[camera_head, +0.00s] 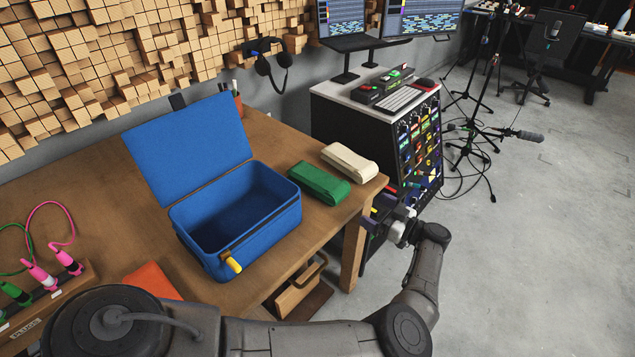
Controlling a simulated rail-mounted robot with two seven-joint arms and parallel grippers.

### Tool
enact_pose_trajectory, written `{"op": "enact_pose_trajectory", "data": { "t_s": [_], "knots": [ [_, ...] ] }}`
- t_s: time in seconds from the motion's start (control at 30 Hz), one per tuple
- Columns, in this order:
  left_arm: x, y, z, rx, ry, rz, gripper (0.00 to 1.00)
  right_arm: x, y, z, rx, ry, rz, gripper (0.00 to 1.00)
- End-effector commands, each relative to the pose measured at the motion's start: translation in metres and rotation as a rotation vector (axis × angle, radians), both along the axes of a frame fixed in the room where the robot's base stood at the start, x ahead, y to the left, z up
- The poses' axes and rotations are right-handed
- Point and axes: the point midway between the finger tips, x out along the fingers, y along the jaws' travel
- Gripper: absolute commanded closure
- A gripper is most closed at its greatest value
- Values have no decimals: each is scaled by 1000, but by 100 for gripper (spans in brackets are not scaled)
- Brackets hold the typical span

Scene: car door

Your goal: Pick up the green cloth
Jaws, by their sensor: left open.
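The green cloth (318,184) lies folded on the wooden table, near its right edge, between the open blue case and a cream cloth (349,163). My left gripper (377,216) is just off the table's right edge, right of and apart from the green cloth. It is open, and I see nothing held in it. The finger tips are small and partly hard to make out. My right gripper is not in view.
The blue case (240,213) stands open and looks empty, left of the green cloth. An orange cloth (152,281) and a rack of plugs (40,305) are at lower left. A rack cabinet (372,115) stands beyond the table's right end.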

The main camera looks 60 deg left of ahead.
Motion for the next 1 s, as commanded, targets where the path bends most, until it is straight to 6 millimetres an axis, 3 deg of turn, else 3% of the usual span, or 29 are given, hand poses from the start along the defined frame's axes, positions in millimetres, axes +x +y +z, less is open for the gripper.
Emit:
{"op": "enact_pose_trajectory", "data": {
  "t_s": [0.4,0.77,1.0],
  "knots": [
    [-29,60,2,-2,11,9,0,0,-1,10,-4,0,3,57],
    [-36,75,2,-1,9,8,0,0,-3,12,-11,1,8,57],
    [-47,98,7,0,10,10,0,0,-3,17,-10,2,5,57]
  ]
}}
